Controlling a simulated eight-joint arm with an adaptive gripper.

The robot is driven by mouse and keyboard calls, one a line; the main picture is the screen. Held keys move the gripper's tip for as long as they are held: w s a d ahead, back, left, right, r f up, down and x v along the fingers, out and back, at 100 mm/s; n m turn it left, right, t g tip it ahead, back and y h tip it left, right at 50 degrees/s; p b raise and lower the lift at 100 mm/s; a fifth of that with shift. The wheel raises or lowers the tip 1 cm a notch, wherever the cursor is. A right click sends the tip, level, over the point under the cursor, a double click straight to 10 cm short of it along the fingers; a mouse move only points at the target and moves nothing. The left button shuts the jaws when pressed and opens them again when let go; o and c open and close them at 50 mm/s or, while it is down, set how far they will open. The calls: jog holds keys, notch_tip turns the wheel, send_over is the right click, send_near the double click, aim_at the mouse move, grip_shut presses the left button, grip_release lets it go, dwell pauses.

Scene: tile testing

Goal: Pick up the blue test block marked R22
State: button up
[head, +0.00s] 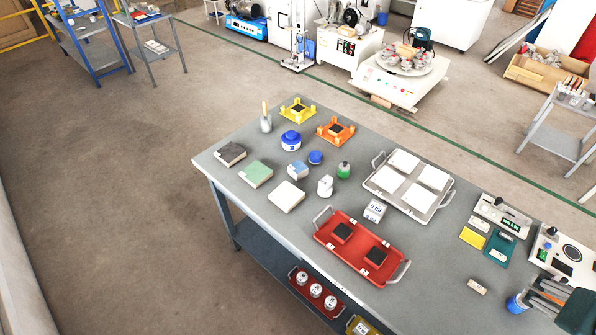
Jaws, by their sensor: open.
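A small block with a light blue top and pale sides (298,170) sits on the grey workbench (225,190), left of the middle of the view. It lies flat among bottles and other tile blocks. Any marking on it is too small to read, so I cannot tell whether it says R22. A white box with blue print (375,210) stands further right, beside the red tray; its print is not legible either. I cannot make out my gripper in this view, and nothing is seen touching the blue block.
Near the blue block are a white tile (286,197), a green-topped block (256,174), a white bottle (325,186), a blue-lidded jar (291,140) and a round blue-topped container (315,157). A red tray (328,217) and a white-tile tray (437,205) lie to the right.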

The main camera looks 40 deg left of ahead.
jog(key=w+a+r+n+g+y, duration=0.1)
jog(key=w+a+r+n+g, duration=0.15)
jog(key=w+a, duration=0.85)
jog(key=w+a+r+n+g+y, duration=0.1)
jog(key=w+a+n, duration=0.3)
jog(key=w+a, duration=0.65)
jog(key=w+a+f+n, duration=0.2)
jog(key=a+f, duration=0.1)
jog(key=a, duration=1.1)
jog(key=n+g+h, duration=0.2)
jog(key=n+g, duration=0.2)
jog(key=n, duration=0.4)
send_over(298, 167)
jog(key=shift+t, duration=0.25)
jog(key=f, duration=1.3)
jog(key=f+b, duration=0.1)
jog(key=f, duration=1.1)
jog(key=shift+w+d+f, duration=0.15)
jog(key=shift+w+f, duration=0.05)
jog(key=shift+f, duration=0.2)
jog(key=shift+s+a+f, duration=0.15)
jog(key=shift+a+f, duration=0.05)
jog(key=shift+f, duration=0.1)
jog(key=shift+f, duration=1.2)
